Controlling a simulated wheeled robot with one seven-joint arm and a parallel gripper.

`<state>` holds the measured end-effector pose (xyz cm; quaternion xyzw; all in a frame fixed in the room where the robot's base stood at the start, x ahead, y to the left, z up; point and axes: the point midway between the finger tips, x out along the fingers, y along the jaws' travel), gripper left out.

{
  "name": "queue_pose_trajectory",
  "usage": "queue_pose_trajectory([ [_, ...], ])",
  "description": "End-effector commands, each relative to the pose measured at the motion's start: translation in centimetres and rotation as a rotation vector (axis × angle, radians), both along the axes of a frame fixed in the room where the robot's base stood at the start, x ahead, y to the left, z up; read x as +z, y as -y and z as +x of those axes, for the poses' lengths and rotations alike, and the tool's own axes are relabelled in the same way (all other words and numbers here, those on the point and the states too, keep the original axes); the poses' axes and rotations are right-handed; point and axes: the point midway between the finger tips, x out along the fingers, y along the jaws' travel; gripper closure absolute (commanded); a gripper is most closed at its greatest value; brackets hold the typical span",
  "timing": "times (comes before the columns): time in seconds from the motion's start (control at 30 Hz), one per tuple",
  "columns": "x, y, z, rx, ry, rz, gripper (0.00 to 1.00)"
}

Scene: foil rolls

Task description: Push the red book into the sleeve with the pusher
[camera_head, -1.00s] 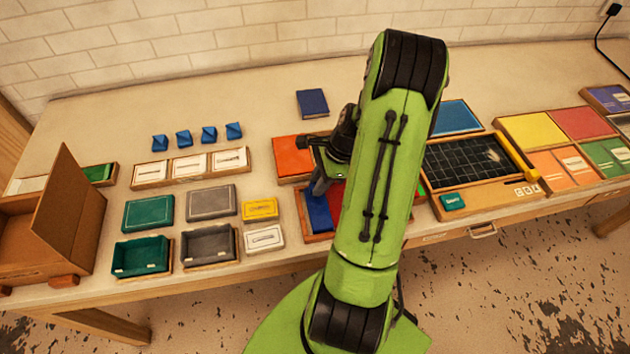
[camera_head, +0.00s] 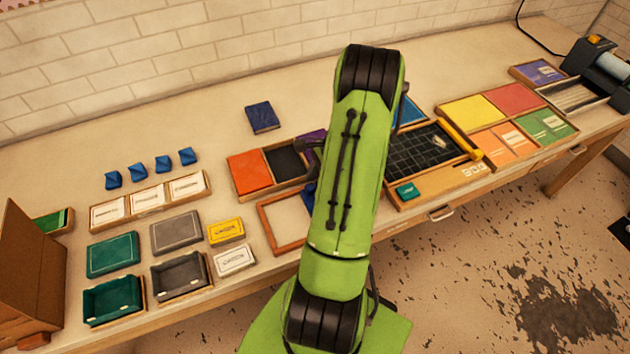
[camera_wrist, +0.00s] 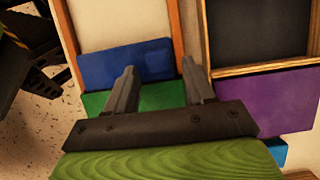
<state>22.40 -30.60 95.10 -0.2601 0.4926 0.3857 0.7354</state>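My gripper (camera_wrist: 158,66) is open in the wrist view, its two grey fingers apart. A blue panel (camera_wrist: 105,65) and a green panel (camera_wrist: 155,96) lie below the fingers, and I see nothing clamped between them. In the head view my green arm hides the gripper; a bit of blue (camera_head: 308,194) shows beside it. No red book is clearly visible. An orange-red panel (camera_head: 249,172) lies left of the arm and a red panel (camera_head: 515,98) lies far right. I cannot identify the sleeve. A yellow bar (camera_head: 460,141) lies along the black grid board; I cannot tell whether it is the pusher.
An empty-looking wooden frame (camera_head: 262,222) lies left of my arm. Dark blue book (camera_head: 262,117) lies behind it. Green tray (camera_head: 112,300), grey tray (camera_head: 181,275) and cardboard box (camera_head: 28,270) stand left.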

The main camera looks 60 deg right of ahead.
Motion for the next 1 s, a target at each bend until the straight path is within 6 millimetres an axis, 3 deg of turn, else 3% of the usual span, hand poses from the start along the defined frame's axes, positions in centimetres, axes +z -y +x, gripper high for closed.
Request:
queue_pose_trajectory([
  [0.23,0.1,-0.1,0.1,0.003,0.001,0.003,0.47],
  [0.33,1.0,0.2,-0.1,0.002,0.002,0.002,0.47],
  [0.8,12.6,4.2,-2.9,-0.001,0.002,-0.001,0.47],
  [1.0,14.6,4.8,-3.4,0.0,0.0,0.002,0.47],
])
